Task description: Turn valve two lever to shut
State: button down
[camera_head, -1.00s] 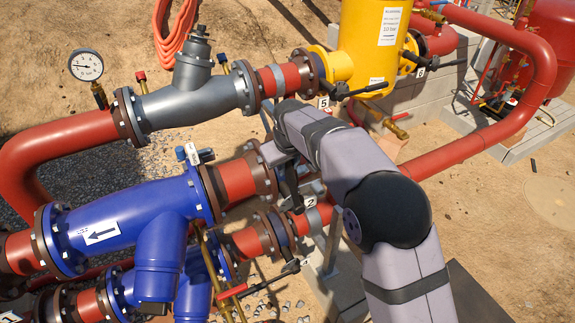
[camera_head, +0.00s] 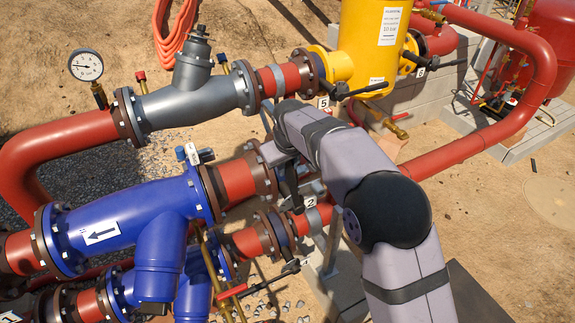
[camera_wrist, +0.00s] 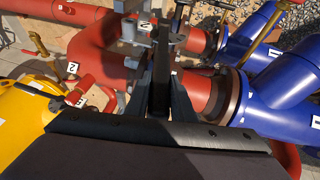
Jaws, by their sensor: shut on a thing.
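The tag marked 2 (camera_head: 310,202) sits on the red pipework beside my forearm, at the middle of the head view. My gripper (camera_wrist: 160,92) shows in the wrist view with its dark fingers closed around a dark upright bar, the valve two lever (camera_wrist: 162,52). The lever runs away from the fingers toward the red pipe and its flange. In the head view my arm covers most of the valve and the grip, so the lever's exact angle to the pipe is hard to tell.
Blue pipe bodies (camera_head: 125,218) lie left of my arm. A grey valve body (camera_head: 190,92) and yellow vessel (camera_head: 375,35) stand behind. A red-handled lever (camera_head: 232,292) and a lever by tag 5 (camera_head: 323,102) are close by. Open sandy ground lies right.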

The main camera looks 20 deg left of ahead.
jog(key=shift+r, duration=0.1)
jog(key=shift+w+d+r+p, duration=0.15)
jog(key=shift+w+d+p, duration=0.15)
jog(key=shift+p, duration=0.25)
jog(key=shift+w+d+g+y+p, duration=0.7)
jog(key=shift+w+d+y+p, duration=0.1)
jog(key=shift+w+d+p, duration=0.3)
jog(key=c, duration=1.7)
grip_release()
jog(key=shift+m, duration=0.3)
jog(key=shift+c, duration=0.2)
jog(key=shift+o, duration=1.1)
jog(key=shift+w+d, duration=0.15)
jog(key=b+v, duration=0.3)
jog(key=v, duration=0.4)
jog(key=shift+r, duration=0.2)
